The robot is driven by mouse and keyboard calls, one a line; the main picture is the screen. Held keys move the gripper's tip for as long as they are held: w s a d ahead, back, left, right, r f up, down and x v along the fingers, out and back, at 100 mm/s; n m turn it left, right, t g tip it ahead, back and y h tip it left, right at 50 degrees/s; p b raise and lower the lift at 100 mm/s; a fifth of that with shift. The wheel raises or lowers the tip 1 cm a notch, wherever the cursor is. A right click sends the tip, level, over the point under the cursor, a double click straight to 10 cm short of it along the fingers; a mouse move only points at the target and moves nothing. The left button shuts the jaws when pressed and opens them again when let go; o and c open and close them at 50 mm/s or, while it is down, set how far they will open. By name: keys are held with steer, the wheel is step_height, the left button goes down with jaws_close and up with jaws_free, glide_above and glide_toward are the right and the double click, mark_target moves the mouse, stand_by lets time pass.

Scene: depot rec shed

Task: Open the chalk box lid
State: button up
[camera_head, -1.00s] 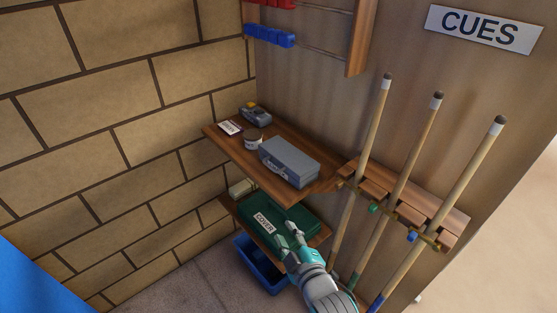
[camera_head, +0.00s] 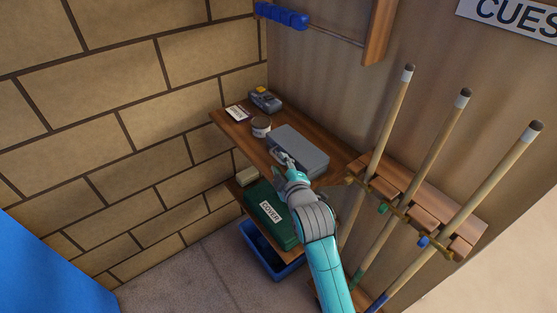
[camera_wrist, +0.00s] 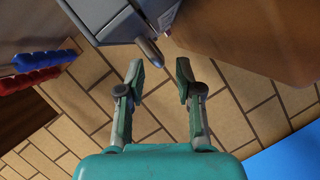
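The grey box (camera_head: 306,151), which looks like the chalk box, sits on the upper wooden shelf with its lid shut. In the wrist view the grey box (camera_wrist: 104,14) is at the top, with a rounded metal piece (camera_wrist: 149,48) sticking out from its front, perhaps the handle or latch. My gripper (camera_head: 287,165) is at the front of the box in the head view and hides part of that front. In the wrist view my gripper (camera_wrist: 160,82) is open, its fingers apart with nothing between them. The metal piece is just beyond the fingertips; I cannot tell if they touch.
On the upper shelf (camera_head: 236,133) are a small tin (camera_head: 261,127), a white card (camera_head: 237,113) and a grey-yellow device (camera_head: 265,99). A green cover case (camera_head: 272,215) lies below, above a blue bin (camera_head: 256,250). Cues in a wooden rack (camera_head: 425,205) stand close at right.

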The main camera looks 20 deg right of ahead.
steer(key=shift+x, duration=1.45)
jaws_close()
